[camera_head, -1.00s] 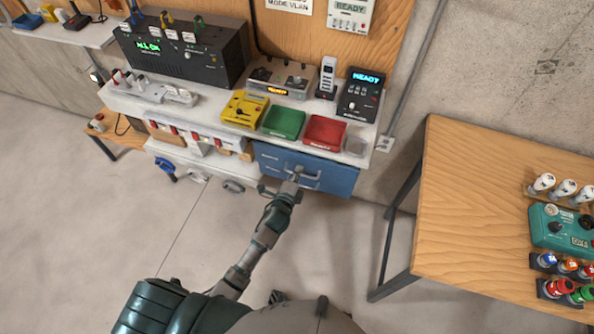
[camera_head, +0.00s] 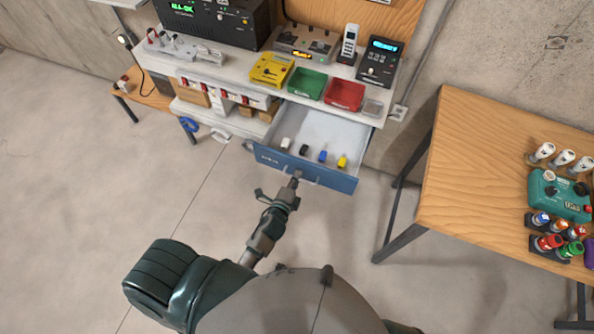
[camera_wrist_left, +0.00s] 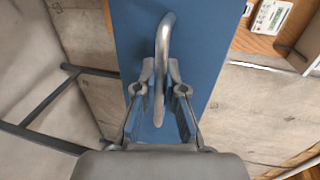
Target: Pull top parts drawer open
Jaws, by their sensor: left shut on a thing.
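The top parts drawer (camera_head: 335,180) has a blue front and stands pulled out from under the white bench. Its pale inside is open to view, with white, black, blue and yellow small parts in a row near the front. My left gripper (camera_head: 296,178) is at the drawer front. In the left wrist view the gripper (camera_wrist_left: 160,95) has its fingers on both sides of the curved metal handle (camera_wrist_left: 164,45), shut on it, against the blue drawer front (camera_wrist_left: 198,50). My right gripper is not in view.
The bench (camera_head: 232,60) carries a yellow box (camera_head: 271,69), a green tray (camera_head: 307,84), a red tray (camera_head: 345,95) and a phone (camera_head: 349,43). A wooden table (camera_head: 470,170) with a teal device (camera_head: 560,195) stands at the right. Open floor lies at the left.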

